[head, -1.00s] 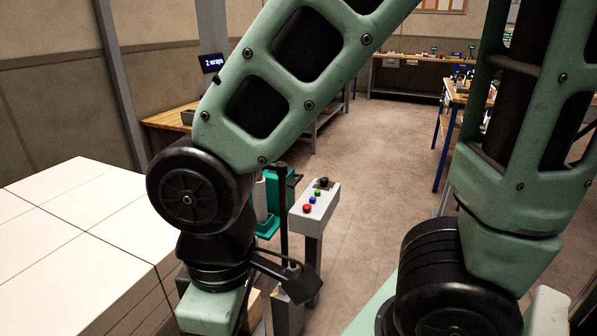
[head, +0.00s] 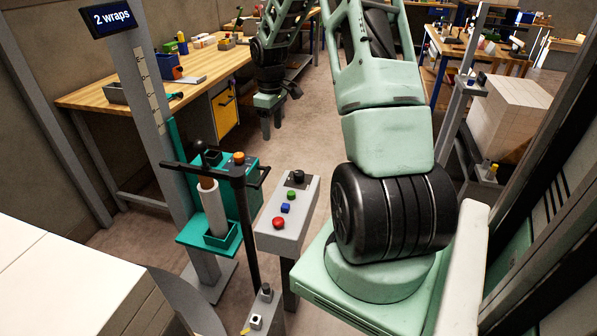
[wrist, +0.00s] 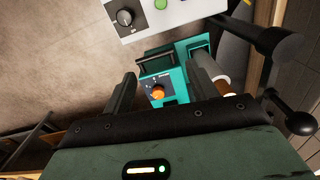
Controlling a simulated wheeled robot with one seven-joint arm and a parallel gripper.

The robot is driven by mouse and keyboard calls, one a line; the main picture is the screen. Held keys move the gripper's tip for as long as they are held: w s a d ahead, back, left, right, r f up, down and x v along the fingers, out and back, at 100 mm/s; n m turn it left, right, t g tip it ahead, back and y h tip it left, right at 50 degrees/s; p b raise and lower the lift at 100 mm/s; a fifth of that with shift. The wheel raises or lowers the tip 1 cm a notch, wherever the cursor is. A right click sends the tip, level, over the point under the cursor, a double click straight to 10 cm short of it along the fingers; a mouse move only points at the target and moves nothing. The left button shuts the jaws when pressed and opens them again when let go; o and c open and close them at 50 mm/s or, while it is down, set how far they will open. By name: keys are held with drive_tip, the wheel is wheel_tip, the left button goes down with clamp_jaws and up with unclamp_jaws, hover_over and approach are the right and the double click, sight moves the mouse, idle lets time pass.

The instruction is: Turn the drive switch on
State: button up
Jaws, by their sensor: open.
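An orange rotary knob (head: 238,158) sits on top of the teal wrapping unit (head: 250,185). In the wrist view the orange knob (wrist: 158,92) is on a dark marked plate, between my fingers in the picture but apart from them. A grey control box (head: 272,240) carries a black knob (head: 298,177) and green, blue and red buttons. The black knob (wrist: 124,17) also shows at the top of the wrist view. I cannot tell which knob is the drive switch. My gripper (head: 271,132) points down, open and empty, beyond the teal unit and control box.
A film roll (head: 213,208) stands in the teal unit, beside a dark post (head: 248,235) with a crossbar. White stacked reams (head: 60,285) fill the lower left. A wooden bench (head: 150,80) stands behind. A display (head: 112,18) reads "2 wraps". Floor is clear around my gripper.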

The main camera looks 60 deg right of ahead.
hover_over(299, 172)
wheel_tip(299, 172, down, 2)
drive_tip(key=f, duration=0.1)
drive_tip(key=shift+m, duration=0.4)
wheel_tip(299, 172, down, 17)
drive_tip(key=shift+a+r+p, duration=0.15)
drive_tip(key=shift+p, duration=0.25)
drive_tip(key=c, duration=1)
